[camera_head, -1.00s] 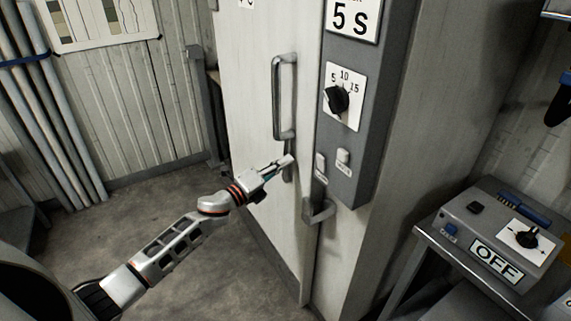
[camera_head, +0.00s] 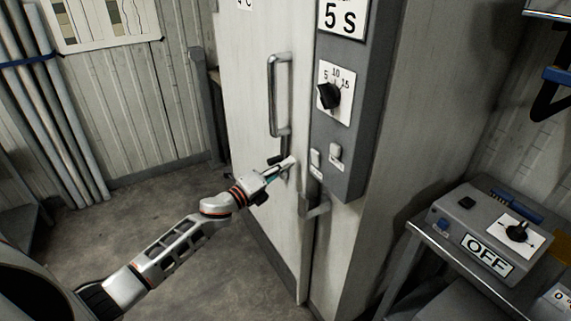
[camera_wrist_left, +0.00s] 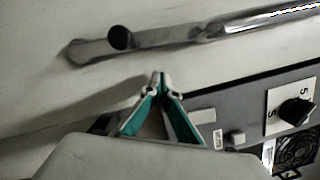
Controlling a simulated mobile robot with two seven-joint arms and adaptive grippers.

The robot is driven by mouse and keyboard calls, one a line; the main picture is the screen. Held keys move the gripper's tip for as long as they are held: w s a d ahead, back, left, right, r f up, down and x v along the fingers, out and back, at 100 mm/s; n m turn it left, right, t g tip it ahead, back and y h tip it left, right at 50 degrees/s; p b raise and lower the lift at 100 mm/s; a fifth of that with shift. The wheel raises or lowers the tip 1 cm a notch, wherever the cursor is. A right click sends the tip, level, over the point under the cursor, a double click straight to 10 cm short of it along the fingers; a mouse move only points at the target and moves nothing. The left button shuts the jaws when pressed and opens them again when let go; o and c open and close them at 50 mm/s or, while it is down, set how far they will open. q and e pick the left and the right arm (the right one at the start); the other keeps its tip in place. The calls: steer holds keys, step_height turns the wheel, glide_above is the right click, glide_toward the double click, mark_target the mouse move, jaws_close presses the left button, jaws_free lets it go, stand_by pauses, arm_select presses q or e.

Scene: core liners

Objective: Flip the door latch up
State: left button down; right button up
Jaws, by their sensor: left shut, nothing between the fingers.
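The pale door (camera_head: 255,130) carries a long metal handle (camera_head: 272,95). In the left wrist view, the shut green-and-grey fingers (camera_wrist_left: 161,76) are below a metal bar with a dark round end (camera_wrist_left: 120,38). My right gripper is not in view.
A grey control box (camera_head: 340,150) with a dial (camera_head: 328,95) and two switches stands just right of the fingers. A grey bracket (camera_head: 317,207) sits at the door edge below it. A bench unit marked OFF (camera_head: 490,235) is at right.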

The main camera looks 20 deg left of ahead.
arm_select(q)
steer(key=r+v, duration=0.1)
steer(key=v, duration=0.9)
steer(key=shift+s+d+f+b, duration=0.2)
steer(key=shift+s+d+b, duration=0.05)
steer(key=shift+d+b, duration=0.1)
steer(key=shift+f, duration=0.1)
steer(key=s+d+f+n+g+y, duration=0.2)
steer(key=s+d+f+n, duration=0.1)
steer(key=s+f+n, duration=0.5)
steer(key=s+d+f+n+g+y, duration=0.1)
steer(key=s+d+f+n, duration=0.3)
steer(key=s+f+n, duration=0.4)
steer(key=s+d+f+n+g+y, duration=0.2)
steer(key=s+d+f+n+g, duration=0.1)
steer(key=s+f+n, duration=0.5)
steer(key=s+f, duration=0.3)
steer(key=s, duration=0.1)
steer(key=shift+d+f+y, duration=0.2)
steer(key=shift+y, duration=0.1)
